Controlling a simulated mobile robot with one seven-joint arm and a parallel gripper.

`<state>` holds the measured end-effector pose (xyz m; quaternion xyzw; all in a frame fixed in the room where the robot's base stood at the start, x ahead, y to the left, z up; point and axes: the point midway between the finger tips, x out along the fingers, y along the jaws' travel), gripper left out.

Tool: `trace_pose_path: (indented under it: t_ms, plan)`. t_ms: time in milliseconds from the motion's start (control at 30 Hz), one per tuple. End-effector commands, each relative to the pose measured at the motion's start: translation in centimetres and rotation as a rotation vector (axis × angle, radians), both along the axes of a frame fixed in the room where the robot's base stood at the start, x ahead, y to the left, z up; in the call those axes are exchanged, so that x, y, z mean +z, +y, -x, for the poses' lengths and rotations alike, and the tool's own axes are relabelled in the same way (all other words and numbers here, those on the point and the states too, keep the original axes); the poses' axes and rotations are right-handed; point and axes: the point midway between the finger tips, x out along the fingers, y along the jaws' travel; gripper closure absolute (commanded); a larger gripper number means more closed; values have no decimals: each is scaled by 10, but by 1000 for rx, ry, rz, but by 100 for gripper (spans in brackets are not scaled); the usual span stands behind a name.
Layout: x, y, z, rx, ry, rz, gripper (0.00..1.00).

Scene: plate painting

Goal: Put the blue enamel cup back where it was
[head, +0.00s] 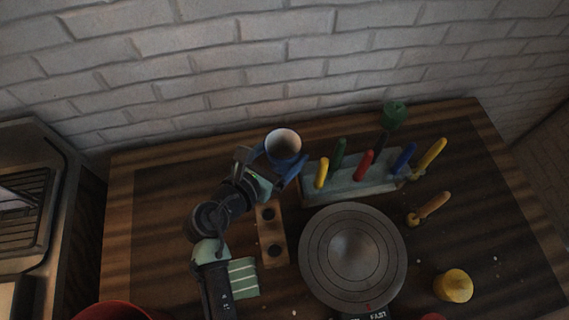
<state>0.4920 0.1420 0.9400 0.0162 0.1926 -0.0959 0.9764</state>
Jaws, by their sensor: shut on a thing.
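The blue enamel cup (284,145) has a pale rim and a greyish inside, and is seen from above in the head view. My gripper (276,162) is shut on the cup, reaching it from its lower left. The cup is near the back edge of the wooden table, left of the rack of coloured tools. Whether it touches the table or hangs above it I cannot tell. My gripper hides part of the cup's side.
A rack (345,188) holds several coloured-handled tools just right of the cup. A wooden block with holes (271,234) lies below it. A round grey turntable (317,264) fills the middle front. A yellow pot (453,286) and a wooden-handled tool (434,205) lie right.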

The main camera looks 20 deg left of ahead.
Motion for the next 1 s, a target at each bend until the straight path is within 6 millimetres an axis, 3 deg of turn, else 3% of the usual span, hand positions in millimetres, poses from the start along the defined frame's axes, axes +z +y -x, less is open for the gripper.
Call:
trace_pose_path:
  t_ms: [300,1000]
  plan:
    - [-39,0,0,1,-1,0,81]
    - [-54,0,0,0,-1,-2,81]
